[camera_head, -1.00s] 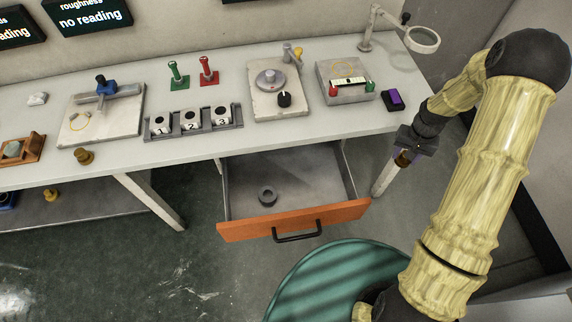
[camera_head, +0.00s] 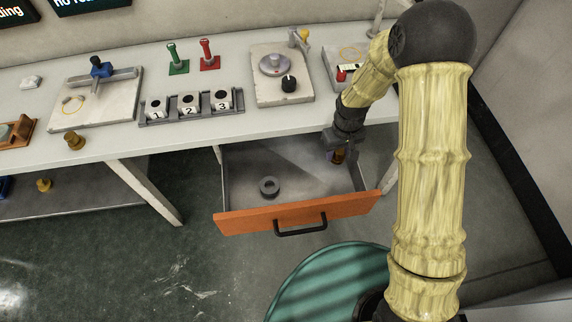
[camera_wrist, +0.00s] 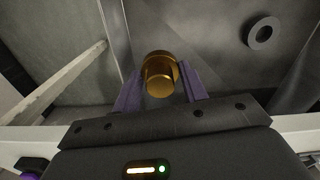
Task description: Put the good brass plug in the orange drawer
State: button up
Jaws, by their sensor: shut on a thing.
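My gripper (camera_head: 336,155) is shut on a brass plug (camera_head: 338,156), held over the right rear part of the open orange drawer (camera_head: 299,214). In the wrist view the plug (camera_wrist: 160,76) sits between the two purple fingers of my gripper (camera_wrist: 160,90). The drawer is pulled out under the bench, with grey walls and a black handle. Another brass plug (camera_head: 74,141) stands on the bench's front edge at the left, and one more (camera_head: 44,185) is on the shelf below. I cannot tell the held plug's exact height above the drawer floor.
A grey ring (camera_head: 269,186) lies in the drawer; it also shows in the wrist view (camera_wrist: 262,33). The bench (camera_head: 110,150) overhangs the drawer's back. A numbered block rack (camera_head: 190,107) stands on the bench above it. A green round top (camera_head: 320,290) is in front.

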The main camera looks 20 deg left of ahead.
jog(key=s+a+f+n+b, duration=0.1)
jog(key=s+a+n, duration=0.1)
jog(key=s+a, duration=0.2)
jog(key=shift+s+a+f+n, duration=0.15)
jog(key=shift+a+f+n, duration=0.25)
jog(key=shift+a, duration=0.4)
send_over(311, 182)
jog(key=shift+f+b, duration=0.35)
jog(key=shift+f, duration=2.75)
jog(key=shift+f, duration=1.85)
jog(key=shift+f, duration=0.1)
